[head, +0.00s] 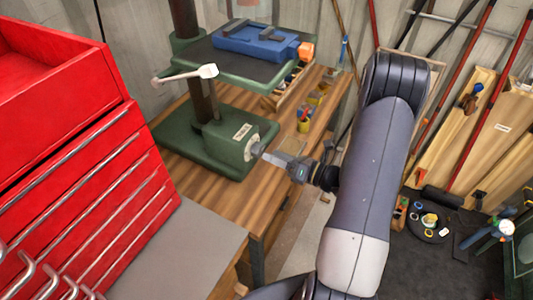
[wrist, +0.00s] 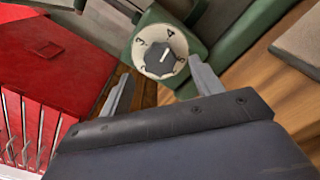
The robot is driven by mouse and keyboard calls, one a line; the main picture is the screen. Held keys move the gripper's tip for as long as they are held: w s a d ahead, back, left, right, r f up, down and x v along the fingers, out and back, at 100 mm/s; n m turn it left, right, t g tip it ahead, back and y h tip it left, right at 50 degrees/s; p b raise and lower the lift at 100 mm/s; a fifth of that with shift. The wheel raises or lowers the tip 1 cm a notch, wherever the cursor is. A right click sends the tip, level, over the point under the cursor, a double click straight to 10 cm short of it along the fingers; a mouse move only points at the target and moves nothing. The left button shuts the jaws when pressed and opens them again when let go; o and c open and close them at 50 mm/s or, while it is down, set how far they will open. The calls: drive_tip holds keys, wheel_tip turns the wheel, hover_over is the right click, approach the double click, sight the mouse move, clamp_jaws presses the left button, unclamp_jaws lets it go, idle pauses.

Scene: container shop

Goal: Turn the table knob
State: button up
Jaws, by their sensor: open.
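The table knob (wrist: 160,60) is a dark round knob with a white pointer on a pale numbered dial. The pointer faces roughly toward the 4. The dial sits on the end of the green drill press base (head: 210,140), and it also shows in the head view (head: 252,147), partly hidden by my gripper. My gripper (wrist: 161,70) is open, with one finger at the left and one at the right of the knob in the wrist view. In the head view my gripper (head: 266,153) is right in front of the dial. I cannot tell whether the fingers touch the knob.
The drill press stands on a wooden bench (head: 215,190), with a blue vise (head: 255,42) on its table and a pale-handled crank (head: 190,74). A red tool chest (head: 90,170) stands at the left. Wooden boards (head: 490,130) and poles lean at the right.

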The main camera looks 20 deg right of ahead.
sight(261, 151)
drive_tip(key=v, duration=0.6)
drive_tip(key=shift+b, duration=0.35)
drive_tip(key=p+x, duration=0.1)
drive_tip(key=x, duration=0.9)
drive_tip(key=shift+w+a+p, duration=0.25)
drive_tip(key=shift+p, duration=0.05)
